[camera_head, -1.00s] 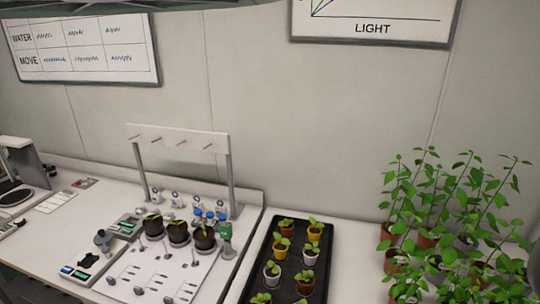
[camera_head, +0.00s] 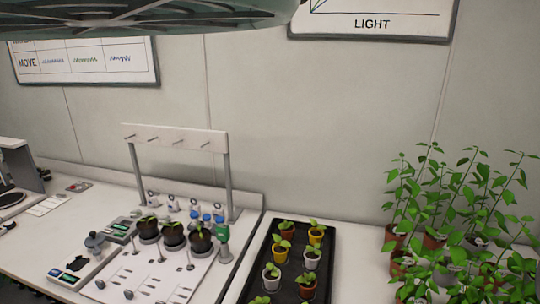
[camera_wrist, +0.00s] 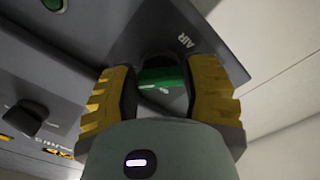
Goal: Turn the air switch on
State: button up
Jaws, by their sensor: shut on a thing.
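In the wrist view, the air switch (camera_wrist: 162,76) is a dark rounded piece with a green part, on a dark grey panel (camera_wrist: 155,25) labelled "AIR". My gripper (camera_wrist: 160,70) has its two yellow-and-black fingers on either side of the switch and is shut on it. The fingers and palm hide part of the switch, so its exact setting is hard to tell. The head view shows neither the switch nor the gripper.
A black knob (camera_wrist: 28,119) sits on the panel at left, with a green round part (camera_wrist: 54,4) above. In the head view, a bench holds a white rack (camera_head: 178,138), a black tray (camera_head: 326,272) of potted seedlings and leafy plants (camera_head: 455,215) at right.

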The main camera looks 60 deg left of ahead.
jog(key=shift+f+m+b, duration=0.1)
jog(key=shift+m+b, duration=0.35)
jog(key=shift+m, duration=0.25)
jog(key=o, duration=1.2)
notch_tip(320, 180, up, 10)
jog(key=shift+s, duration=0.1)
dwell(0.5)
